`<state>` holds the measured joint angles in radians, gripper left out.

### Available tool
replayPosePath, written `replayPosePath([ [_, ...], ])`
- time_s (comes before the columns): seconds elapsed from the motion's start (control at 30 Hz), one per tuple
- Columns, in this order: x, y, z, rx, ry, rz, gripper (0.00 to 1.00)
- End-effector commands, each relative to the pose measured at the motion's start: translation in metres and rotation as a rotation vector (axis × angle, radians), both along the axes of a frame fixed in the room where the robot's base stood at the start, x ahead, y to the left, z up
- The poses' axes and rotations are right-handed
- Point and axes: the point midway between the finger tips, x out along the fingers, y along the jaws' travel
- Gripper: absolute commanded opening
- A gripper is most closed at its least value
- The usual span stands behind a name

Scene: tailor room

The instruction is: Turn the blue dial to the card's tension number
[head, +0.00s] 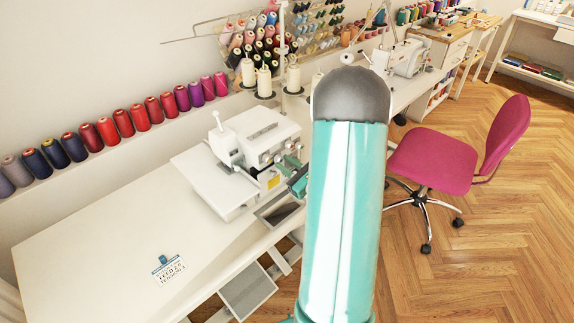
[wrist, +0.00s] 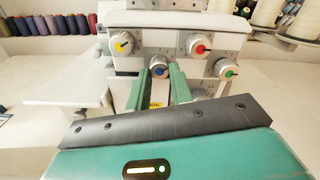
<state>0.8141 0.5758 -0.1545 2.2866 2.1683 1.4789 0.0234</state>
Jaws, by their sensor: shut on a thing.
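The white sewing machine (head: 250,155) stands on the long table. In the wrist view its front (wrist: 150,45) carries the blue dial (wrist: 159,72), low between my two green fingers. My gripper (wrist: 160,74) is shut on the blue dial, one finger on each side. In the head view my gripper (head: 291,168) is at the machine's front right, partly behind my arm. The dial's number marks are too small to read. The card (head: 171,271) lies flat near the table's front edge. It has lines for feed and tension; the tension digit is not clear.
Yellow (wrist: 121,44), red (wrist: 198,46) and green (wrist: 226,70) dials sit close around the blue one. Thread cones (head: 125,122) line the shelf behind. A pink chair (head: 440,160) stands at right. The table's left part is mostly clear.

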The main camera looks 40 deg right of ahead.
Motion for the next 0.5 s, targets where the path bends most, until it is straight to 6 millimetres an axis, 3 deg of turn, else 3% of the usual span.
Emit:
replayPosePath([
  [0.37,0.0007,0.0004,0.0003,-0.005,-0.001,0.001,0.0],
  [0.4,0.0007,0.0004,0.0004,-0.005,-0.001,0.001,0.3],
  [0.5,0.0006,0.0004,0.0003,-0.004,-0.001,0.001,0.44],
])
